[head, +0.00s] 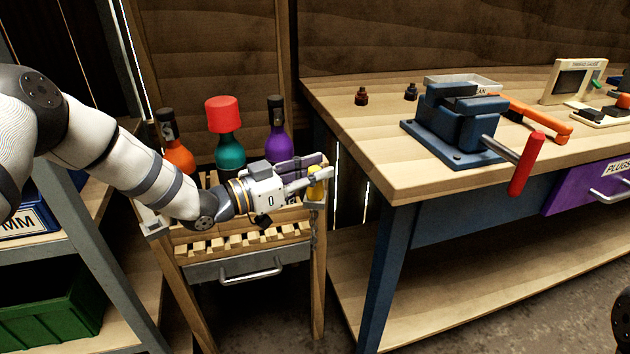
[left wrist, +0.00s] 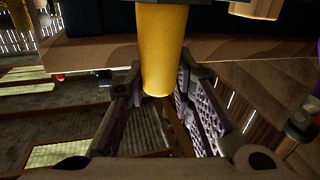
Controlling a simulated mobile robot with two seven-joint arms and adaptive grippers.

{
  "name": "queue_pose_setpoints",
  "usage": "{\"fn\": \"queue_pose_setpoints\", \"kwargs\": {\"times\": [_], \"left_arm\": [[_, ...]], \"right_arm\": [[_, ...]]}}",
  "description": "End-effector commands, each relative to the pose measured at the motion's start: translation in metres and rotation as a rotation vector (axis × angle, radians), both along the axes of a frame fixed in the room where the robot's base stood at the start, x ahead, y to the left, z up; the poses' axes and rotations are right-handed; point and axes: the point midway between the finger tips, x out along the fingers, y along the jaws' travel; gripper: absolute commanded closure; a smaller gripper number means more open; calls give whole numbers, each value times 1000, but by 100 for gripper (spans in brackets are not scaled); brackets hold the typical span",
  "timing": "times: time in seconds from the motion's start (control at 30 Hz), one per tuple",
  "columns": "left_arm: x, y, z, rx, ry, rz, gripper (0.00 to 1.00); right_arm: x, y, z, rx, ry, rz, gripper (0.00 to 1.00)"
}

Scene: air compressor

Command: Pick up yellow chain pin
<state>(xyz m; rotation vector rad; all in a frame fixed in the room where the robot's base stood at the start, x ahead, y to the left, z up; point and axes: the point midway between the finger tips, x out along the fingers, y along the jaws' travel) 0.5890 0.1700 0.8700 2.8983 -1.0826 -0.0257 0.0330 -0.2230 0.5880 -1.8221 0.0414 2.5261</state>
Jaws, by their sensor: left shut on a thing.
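The yellow chain pin (head: 316,187) is at the right front corner of the small slatted wooden stand. My left gripper (head: 322,177) reaches over the stand from the left and is shut on the pin, fingers on either side of it. In the left wrist view the pin (left wrist: 162,45) is a yellow cylinder between my two ridged fingers (left wrist: 160,82). A thin chain (head: 314,235) hangs down below the pin along the stand's front leg. I cannot tell whether the pin is still seated at the corner. My right gripper is not in view.
Orange (head: 178,155), teal (head: 230,152) and purple (head: 278,135) bottles stand at the back of the stand; a red cap (head: 223,114) tops the teal one. A workbench (head: 375,150) with a blue vise (head: 455,125) is to the right. A shelf with a green bin (head: 50,310) is left.

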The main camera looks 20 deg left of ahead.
Motion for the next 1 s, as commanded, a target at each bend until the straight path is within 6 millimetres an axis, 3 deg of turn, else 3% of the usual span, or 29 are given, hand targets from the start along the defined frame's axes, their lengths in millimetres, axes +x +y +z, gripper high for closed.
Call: {"fn": "queue_pose_setpoints", "kwargs": {"times": [0.17, 0.3, 0.57, 0.8, 1.0], "left_arm": [[0, 0, 11, 0, -4, -1, 100], [-1, 0, 41, 0, -9, -1, 100], [-50, 32, 112, -3, -23, 3, 100], [-103, 65, 133, -1, -18, 2, 100], [-118, 75, 130, -1, 0, 0, 100]], "right_arm": [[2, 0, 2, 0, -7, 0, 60], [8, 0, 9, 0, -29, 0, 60], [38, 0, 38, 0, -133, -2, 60], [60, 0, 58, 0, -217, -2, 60], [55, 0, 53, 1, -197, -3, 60]]}}
